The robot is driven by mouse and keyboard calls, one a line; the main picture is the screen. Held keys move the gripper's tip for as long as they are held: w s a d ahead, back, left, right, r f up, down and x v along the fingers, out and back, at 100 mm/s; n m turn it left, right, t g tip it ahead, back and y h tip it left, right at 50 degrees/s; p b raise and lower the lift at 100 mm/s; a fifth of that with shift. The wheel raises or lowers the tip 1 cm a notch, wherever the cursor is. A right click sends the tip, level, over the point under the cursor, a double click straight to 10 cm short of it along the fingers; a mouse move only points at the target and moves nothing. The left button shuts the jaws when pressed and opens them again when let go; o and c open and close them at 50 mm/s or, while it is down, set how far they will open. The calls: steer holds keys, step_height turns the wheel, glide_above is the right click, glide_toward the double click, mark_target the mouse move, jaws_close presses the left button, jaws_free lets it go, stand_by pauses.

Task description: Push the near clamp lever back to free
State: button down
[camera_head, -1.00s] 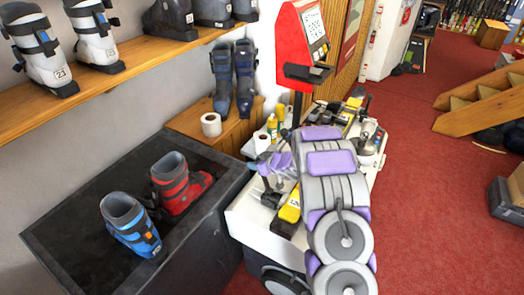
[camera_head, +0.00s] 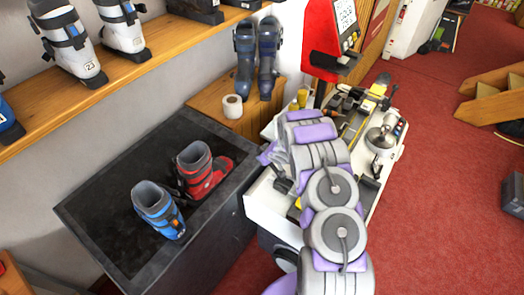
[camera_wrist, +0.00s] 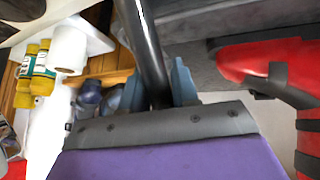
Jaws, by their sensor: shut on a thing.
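The white bench (camera_head: 257,208) stands right of centre in the head view, largely covered by my arm. A small dark clamp part (camera_head: 281,184) shows at its near left end, with a bit of yellow (camera_head: 294,211) beside my arm. In the wrist view, the blue-grey fingers of my gripper (camera_wrist: 160,88) sit on both sides of a dark round bar (camera_wrist: 144,42) and are shut on it. The bar may be the near clamp lever; its far end is out of view. In the head view my fingertips are hidden by the arm.
A red terminal (camera_head: 330,38) stands behind the bench. A dark box (camera_head: 110,235) at left holds a blue boot (camera_head: 158,210) and a red boot (camera_head: 203,172). Yellow bottles (camera_wrist: 35,70) and a paper roll (camera_wrist: 68,48) show near my gripper.

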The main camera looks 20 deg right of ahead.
steer(key=shift+s+d+f, duration=0.15)
steer(key=shift+s+f, duration=0.05)
steer(key=shift+s, duration=0.05)
steer(key=shift+w+r, duration=0.45)
steer(key=shift+r, duration=0.05)
stand_by(0.6)
steer(key=c, duration=0.6)
jaws_free()
steer(key=shift+c, duration=0.2)
steer(key=shift+s, duration=0.15)
steer(key=v, duration=1.7)
steer(key=shift+b, duration=0.3)
